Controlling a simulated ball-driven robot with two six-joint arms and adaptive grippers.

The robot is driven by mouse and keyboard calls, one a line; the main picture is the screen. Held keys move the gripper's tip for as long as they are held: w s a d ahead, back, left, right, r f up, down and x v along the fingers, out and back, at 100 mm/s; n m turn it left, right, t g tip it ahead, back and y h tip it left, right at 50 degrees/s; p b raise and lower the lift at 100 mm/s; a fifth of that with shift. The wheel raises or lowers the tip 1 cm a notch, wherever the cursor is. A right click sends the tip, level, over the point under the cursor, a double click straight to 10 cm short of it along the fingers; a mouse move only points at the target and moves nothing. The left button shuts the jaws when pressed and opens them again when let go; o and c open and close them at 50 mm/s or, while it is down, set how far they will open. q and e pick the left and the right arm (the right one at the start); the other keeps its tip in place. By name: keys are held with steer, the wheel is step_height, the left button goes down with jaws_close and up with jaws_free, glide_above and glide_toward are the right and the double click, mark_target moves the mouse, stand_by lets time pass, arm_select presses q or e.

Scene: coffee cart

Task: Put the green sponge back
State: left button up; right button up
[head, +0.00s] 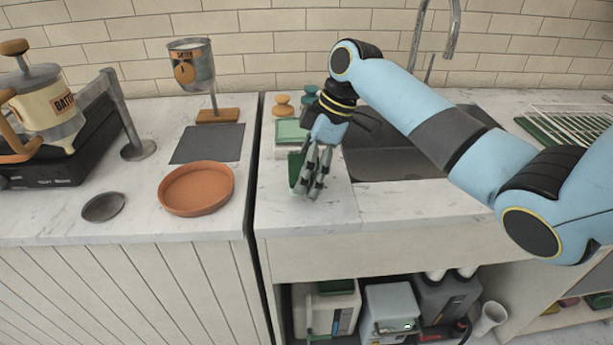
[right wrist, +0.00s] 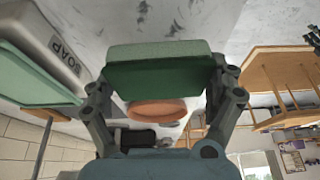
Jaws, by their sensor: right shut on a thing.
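My right gripper (head: 312,178) is shut on the green sponge (head: 296,170), above the pale counter, left of the sink. In the right wrist view the sponge (right wrist: 160,70) sits between the two fingers of the right gripper (right wrist: 160,90), with a paler green layer and a dark green layer. In the head view the fingers hide much of the sponge. A pale holder marked SOAP (right wrist: 50,52) with a green top (right wrist: 30,78) is beside the gripper in the right wrist view. It also shows behind the gripper in the head view (head: 288,151). My left gripper is out of view.
The dark sink (head: 395,165) and its tap (head: 453,35) are at right of the gripper. Knobbed orange (head: 283,104) and teal things stand behind the holder. A terracotta dish (head: 197,188) lies on the left counter, past a dark gap. The front counter is clear.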

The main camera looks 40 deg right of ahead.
step_height(320, 180, down, 3)
steer(key=shift+r, duration=0.2)
steer(key=shift+f, duration=0.15)
steer(key=o, duration=0.9)
steer(key=shift+f, duration=0.1)
steer(key=shift+c, duration=0.2)
steer(key=v, duration=1.2)
steer(key=shift+b, duration=0.3)
